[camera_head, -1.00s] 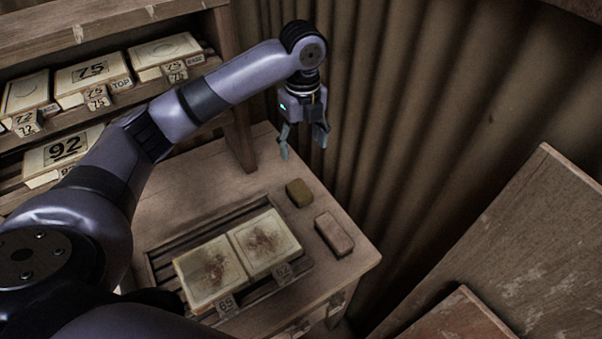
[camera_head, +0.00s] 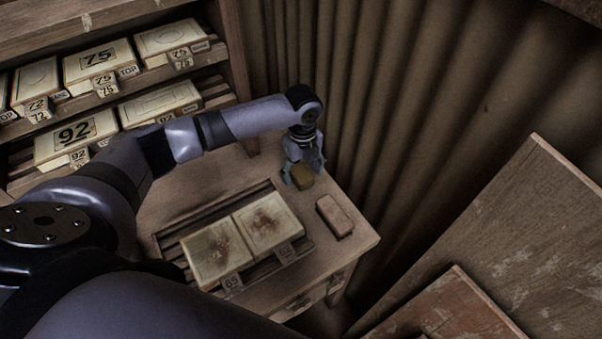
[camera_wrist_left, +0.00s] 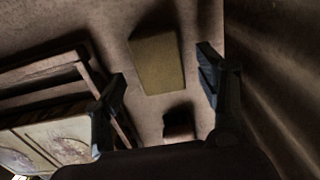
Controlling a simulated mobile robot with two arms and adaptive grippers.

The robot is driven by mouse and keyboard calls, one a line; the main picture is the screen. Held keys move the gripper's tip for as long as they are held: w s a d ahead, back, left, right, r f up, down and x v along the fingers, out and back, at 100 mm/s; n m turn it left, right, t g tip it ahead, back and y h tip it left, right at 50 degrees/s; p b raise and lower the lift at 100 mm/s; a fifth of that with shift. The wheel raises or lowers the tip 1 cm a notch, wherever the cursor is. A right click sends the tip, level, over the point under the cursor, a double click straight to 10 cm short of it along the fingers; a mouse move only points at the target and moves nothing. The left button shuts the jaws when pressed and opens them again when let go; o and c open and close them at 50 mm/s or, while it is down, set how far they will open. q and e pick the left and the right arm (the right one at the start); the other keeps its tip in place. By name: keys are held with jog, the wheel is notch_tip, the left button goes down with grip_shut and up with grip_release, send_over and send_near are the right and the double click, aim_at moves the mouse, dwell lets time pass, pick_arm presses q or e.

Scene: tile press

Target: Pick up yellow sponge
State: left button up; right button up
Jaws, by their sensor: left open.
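The yellow sponge (camera_head: 302,177) is a small, dull olive-yellow block on the wooden table, near its far right side. It also shows in the left wrist view (camera_wrist_left: 158,64), lying ahead of and between the two spread fingers. My left gripper (camera_head: 303,178) is open and points down over the sponge. In the left wrist view the open left gripper (camera_wrist_left: 160,82) has a finger to each side, and I see no contact with the sponge. My right gripper is not in view.
A pinkish-brown block (camera_head: 335,214) lies close to the sponge. Two stained tiles (camera_head: 216,254) (camera_head: 268,228) sit in a slatted tray (camera_head: 172,243). Shelves with numbered tiles (camera_head: 97,62) stand at the left. A corrugated wall (camera_head: 400,120) rises close behind the table's right side.

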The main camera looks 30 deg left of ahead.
aim_at(303, 174)
pick_arm(q)
notch_tip(303, 174, down, 2)
jog(key=shift+f, duration=0.1)
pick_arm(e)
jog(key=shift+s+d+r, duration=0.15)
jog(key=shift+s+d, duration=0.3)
pick_arm(q)
jog(key=shift+c, duration=1.3)
jog(key=c, duration=0.8)
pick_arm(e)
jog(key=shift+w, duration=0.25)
pick_arm(q)
jog(key=shift+c, duration=0.3)
jog(key=shift+r, duration=0.6)
notch_tip(303, 174, up, 19)
jog(key=b, duration=0.2)
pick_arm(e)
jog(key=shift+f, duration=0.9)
